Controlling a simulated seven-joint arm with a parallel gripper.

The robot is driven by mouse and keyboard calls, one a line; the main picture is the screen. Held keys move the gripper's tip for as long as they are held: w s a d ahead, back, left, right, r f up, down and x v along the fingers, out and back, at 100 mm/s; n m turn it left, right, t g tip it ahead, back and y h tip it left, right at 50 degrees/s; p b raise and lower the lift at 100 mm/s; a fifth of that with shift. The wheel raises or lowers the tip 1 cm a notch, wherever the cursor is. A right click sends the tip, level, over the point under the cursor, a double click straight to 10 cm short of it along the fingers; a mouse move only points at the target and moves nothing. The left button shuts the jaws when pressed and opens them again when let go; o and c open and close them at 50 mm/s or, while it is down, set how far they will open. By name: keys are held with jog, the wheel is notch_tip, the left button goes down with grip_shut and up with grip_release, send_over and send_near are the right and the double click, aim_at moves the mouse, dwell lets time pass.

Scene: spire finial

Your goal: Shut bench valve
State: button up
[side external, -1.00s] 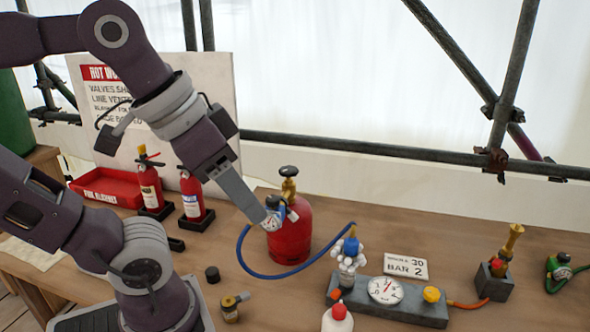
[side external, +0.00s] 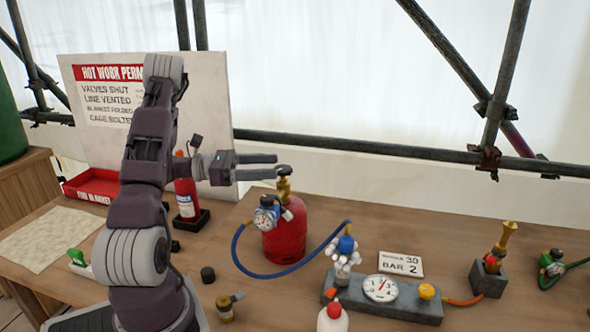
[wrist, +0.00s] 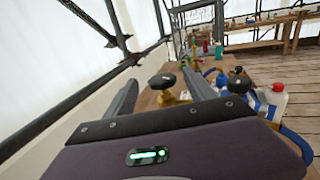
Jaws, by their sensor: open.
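My gripper (side external: 274,166) is open and level, its two fingers pointing right beside the top of the red gas cylinder (side external: 287,238). The cylinder's brass valve with a dark knob (side external: 283,170) stands just beyond the fingertips. In the wrist view a dark knob on a brass body (wrist: 162,82) shows between the spread fingers, and nothing is gripped. On the bench, a valve with a blue top and white handle (side external: 346,248) sits on a grey block (side external: 400,308) with a round gauge (side external: 380,288) and a yellow knob (side external: 427,291). I cannot tell which valve is the bench valve.
A regulator with a gauge (side external: 265,218) sits on the cylinder's left. A blue hose (side external: 262,275) loops to the block. A brass fitting (side external: 226,308) and white bottle (side external: 333,318) stand in front. A scaffold rail (side external: 400,156) runs behind.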

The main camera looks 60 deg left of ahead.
jog(key=x, duration=0.7)
jog(key=shift+w+d+f, duration=0.1)
jog(key=shift+f, duration=0.25)
jog(key=shift+c, duration=0.2)
jog(key=c, duration=1.3)
